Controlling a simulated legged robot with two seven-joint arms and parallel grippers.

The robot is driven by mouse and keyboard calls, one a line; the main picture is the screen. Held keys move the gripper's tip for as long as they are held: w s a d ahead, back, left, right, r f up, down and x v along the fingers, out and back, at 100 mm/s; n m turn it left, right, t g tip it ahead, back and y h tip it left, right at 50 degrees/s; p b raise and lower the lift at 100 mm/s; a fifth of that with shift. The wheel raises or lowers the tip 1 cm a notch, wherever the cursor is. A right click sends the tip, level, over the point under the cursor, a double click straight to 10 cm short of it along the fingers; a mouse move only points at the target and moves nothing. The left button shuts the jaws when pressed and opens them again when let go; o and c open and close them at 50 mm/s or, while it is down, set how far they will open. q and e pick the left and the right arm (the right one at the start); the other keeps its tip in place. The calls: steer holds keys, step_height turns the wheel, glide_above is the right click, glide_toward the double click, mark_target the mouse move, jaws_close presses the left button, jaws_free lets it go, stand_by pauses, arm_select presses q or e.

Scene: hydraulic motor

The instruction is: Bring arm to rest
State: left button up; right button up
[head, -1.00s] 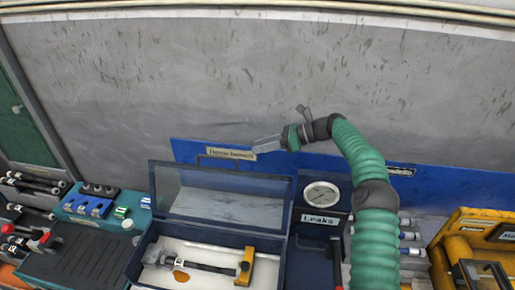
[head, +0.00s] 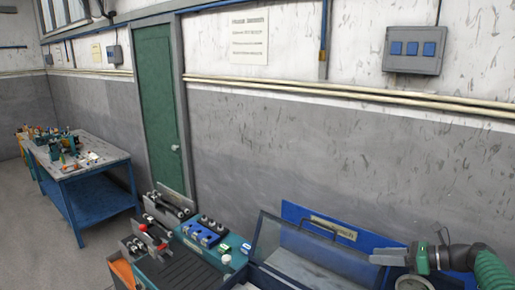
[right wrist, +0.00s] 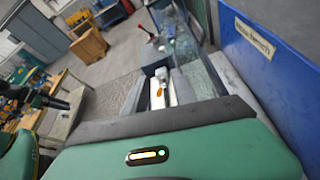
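My right arm comes in at the lower right of the head view, with its green ribbed sleeve. My right gripper (head: 400,258) points left, in front of the blue wall panel (head: 300,213) and to the right of the open case's lid. One flat grey finger shows side-on, and I cannot tell how far apart the fingers are. I see nothing held.
A blue workbench (head: 92,202) stands far left, near a green door (head: 157,100). Floor between is clear.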

steer(key=s+a+f+n+g+h+b, duration=0.1)
steer(key=s+a+f+n+g+h, duration=0.1)
steer(key=s+a+f+n, duration=0.3)
steer(key=a+f+n+g+h, duration=0.1)
steer(key=a+f+n+h, duration=0.15)
steer(key=a, duration=0.35)
steer(key=s+a+f+n+g+h+b, duration=0.1)
steer(key=s+a+f+n+g, duration=0.1)
steer(key=s+a+f+n, duration=0.3)
arm_select(q)
steer(key=b+x, duration=0.1)
steer(key=x, duration=0.2)
steer(key=shift+s+f+b, duration=0.1)
steer(key=shift+f+b, duration=0.25)
steer(key=shift+f, duration=0.1)
arm_select(e)
steer(key=s+f+n+h, duration=0.3)
steer(key=s+n, duration=0.4)
steer(key=s, duration=0.3)
steer(key=s+f+n+h, duration=0.3)
steer(key=s+n, duration=0.4)
steer(key=s, duration=0.4)
steer(key=shift+s+a+f+n, duration=0.2)
steer(key=shift+f+n, duration=0.05)
steer(key=shift+n, duration=0.1)
arm_select(q)
steer(key=shift+s+a, duration=0.15)
arm_select(e)
steer(key=shift+s+a+r, duration=0.1)
steer(key=shift+a, duration=0.05)
